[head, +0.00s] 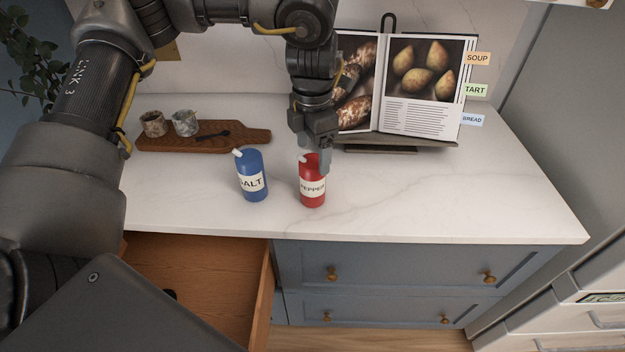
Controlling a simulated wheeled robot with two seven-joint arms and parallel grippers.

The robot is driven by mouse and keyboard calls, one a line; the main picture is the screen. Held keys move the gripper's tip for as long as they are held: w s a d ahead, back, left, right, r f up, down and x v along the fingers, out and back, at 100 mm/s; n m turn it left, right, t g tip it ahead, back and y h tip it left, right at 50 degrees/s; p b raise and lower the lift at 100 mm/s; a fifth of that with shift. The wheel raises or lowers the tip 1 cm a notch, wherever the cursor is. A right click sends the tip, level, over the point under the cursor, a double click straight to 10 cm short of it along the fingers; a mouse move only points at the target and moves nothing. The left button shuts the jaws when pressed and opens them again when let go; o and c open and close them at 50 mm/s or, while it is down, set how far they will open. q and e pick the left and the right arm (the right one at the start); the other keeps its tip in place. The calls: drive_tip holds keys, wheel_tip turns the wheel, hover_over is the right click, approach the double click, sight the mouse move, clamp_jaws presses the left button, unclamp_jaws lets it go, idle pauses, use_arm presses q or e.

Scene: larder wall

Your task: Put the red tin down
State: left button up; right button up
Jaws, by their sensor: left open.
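The red tin (312,189), labelled PEPPER, stands upright on the white marble counter (430,200). My left gripper (315,160) points down over its top, with its fingers open beside the upper part of the tin. The fingers partly hide the tin's top; whether they touch it I cannot tell. A blue tin (251,172), labelled SALT with a white spout, stands upright on the counter to the left of the red one. My right gripper is not in view.
A wooden board (245,136) with two small stone cups (185,122) lies at the back left. An open cookbook (420,85) stands on a stand behind the gripper. A wooden drawer (215,255) is open below the counter's left front. The counter's right side is clear.

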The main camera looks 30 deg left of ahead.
sight(312, 161)
use_arm(q)
wheel_tip(312, 161, down, 5)
drive_tip(key=shift+s+f+p, duration=0.1)
drive_tip(key=shift+s+p, duration=0.05)
drive_tip(key=shift+p, duration=0.45)
drive_tip(key=c, duration=1.1)
drive_tip(key=shift+c, duration=0.2)
